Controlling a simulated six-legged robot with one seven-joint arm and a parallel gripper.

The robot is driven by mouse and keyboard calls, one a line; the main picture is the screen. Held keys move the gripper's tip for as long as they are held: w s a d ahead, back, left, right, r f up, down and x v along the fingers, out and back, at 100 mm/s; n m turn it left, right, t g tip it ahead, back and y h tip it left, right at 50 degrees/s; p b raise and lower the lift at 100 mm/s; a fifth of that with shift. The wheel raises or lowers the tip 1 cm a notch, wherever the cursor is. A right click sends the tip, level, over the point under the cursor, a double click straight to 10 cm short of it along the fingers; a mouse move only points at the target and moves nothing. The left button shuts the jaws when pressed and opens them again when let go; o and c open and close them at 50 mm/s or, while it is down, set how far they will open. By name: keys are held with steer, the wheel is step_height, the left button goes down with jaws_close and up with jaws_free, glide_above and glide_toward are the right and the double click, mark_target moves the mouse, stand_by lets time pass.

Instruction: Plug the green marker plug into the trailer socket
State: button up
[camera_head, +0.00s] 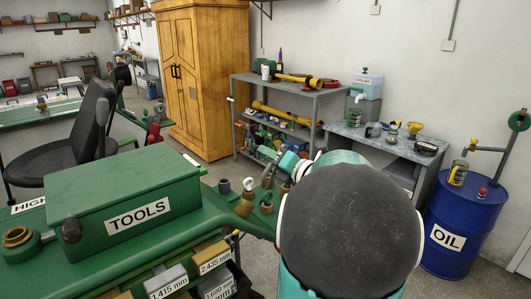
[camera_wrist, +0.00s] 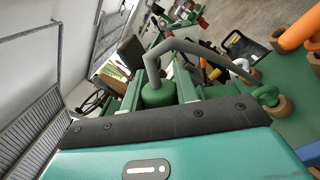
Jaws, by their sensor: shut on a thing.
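My gripper (camera_wrist: 168,80) is shut on the green marker plug (camera_wrist: 158,94) in the wrist view. The plug is a green cylinder, and a thick grey cable arches from it to the right. In the head view my gripper (camera_head: 269,178) is small and hangs over the right end of the green bench, partly hidden by my own arm. The held plug cannot be made out clearly there. Several small fittings stand on the bench end below it, among them a grey one (camera_head: 249,184) and a brown one (camera_head: 242,208). I cannot tell which part is the trailer socket.
A green TOOLS box (camera_head: 120,205) stands on the bench, with labelled bins (camera_head: 168,283) along its front. A black chair (camera_head: 75,140) is behind. A grey shelf (camera_head: 290,90), grey table (camera_head: 395,145) and blue OIL drum (camera_head: 460,225) stand farther back. My arm hides the lower middle.

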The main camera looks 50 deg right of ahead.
steer(key=shift+d, duration=0.2)
steer(key=shift+f, duration=0.1)
steer(key=shift+w+a+f, duration=0.2)
steer(key=shift+a+f, duration=1.75)
steer(key=shift+a, duration=0.1)
steer(key=shift+w+a+f, duration=0.15)
steer(key=shift+a+f, duration=1.4)
stand_by(0.9)
steer(key=o, duration=1)
steer(key=shift+o, duration=0.2)
steer(key=s+a, duration=0.1)
steer(key=s, duration=1.2)
steer(key=shift+s+f, duration=0.35)
steer(key=shift+s, duration=0.05)
